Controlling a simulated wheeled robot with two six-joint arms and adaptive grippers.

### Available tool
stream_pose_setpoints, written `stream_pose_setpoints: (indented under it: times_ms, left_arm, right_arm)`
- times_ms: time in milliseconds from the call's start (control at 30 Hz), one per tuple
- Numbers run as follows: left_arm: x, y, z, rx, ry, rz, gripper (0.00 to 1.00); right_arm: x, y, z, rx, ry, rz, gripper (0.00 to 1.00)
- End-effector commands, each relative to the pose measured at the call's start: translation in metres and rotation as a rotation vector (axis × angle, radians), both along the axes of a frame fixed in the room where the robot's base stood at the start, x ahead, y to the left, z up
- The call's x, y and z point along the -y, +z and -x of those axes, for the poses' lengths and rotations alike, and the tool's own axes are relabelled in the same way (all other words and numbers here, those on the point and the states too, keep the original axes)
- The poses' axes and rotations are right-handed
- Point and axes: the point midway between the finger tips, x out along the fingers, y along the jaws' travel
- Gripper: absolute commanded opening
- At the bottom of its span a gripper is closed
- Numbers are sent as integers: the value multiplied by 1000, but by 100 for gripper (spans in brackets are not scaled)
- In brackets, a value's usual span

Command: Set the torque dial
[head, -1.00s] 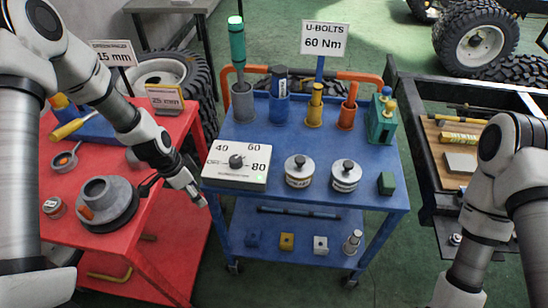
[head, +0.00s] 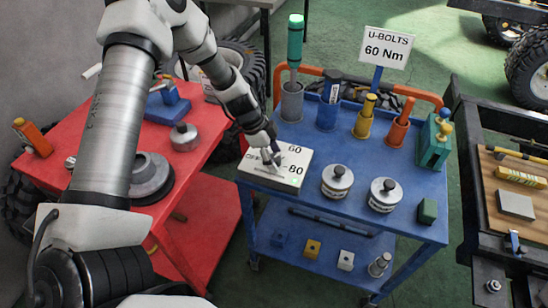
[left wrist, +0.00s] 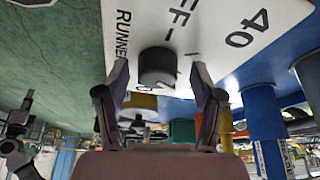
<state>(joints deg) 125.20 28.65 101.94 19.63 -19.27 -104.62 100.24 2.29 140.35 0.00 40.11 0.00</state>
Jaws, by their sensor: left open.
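The torque dial box (head: 285,183) is a white box at the left front of the blue cart's top, with 60 and 80 readable in the head view. Its dark round knob (left wrist: 157,68) shows in the left wrist view, with OFF and 40 printed nearby. My left gripper (head: 270,160) is over the box and hides most of the knob in the head view. In the left wrist view the open fingers (left wrist: 160,84) stand on either side of the knob, with gaps visible. The knob's setting cannot be read. My right gripper is not in view.
A sign (head: 386,48) reads U-BOLTS 60 Nm. Two lidded round weights (head: 337,181) (head: 384,194) stand right of the box. A grey holder (head: 291,101) with a green-handled tool and several other holders line the back. A red table (head: 205,150) is at left.

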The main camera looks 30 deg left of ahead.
Motion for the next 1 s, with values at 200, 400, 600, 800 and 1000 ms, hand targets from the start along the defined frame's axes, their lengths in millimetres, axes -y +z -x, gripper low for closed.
stream_pose_setpoints:
  times_ms: [200, 400, 600, 800, 1000]
  left_arm:
    - [0, 1, 0, 0, 0, 0, 53]
    - [0, 1, 0, -1, 1, 1, 6]
    - [0, 0, 1, -2, 8, 0, 7]
    - [1, -2, 1, -3, 53, 0, 7]
    - [1, -3, 2, -3, 161, 0, 7]
  right_arm:
    - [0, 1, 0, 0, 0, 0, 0]
    - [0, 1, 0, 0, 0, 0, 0]
    - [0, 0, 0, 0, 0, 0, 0]
    - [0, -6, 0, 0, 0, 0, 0]
    - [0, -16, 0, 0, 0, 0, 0]
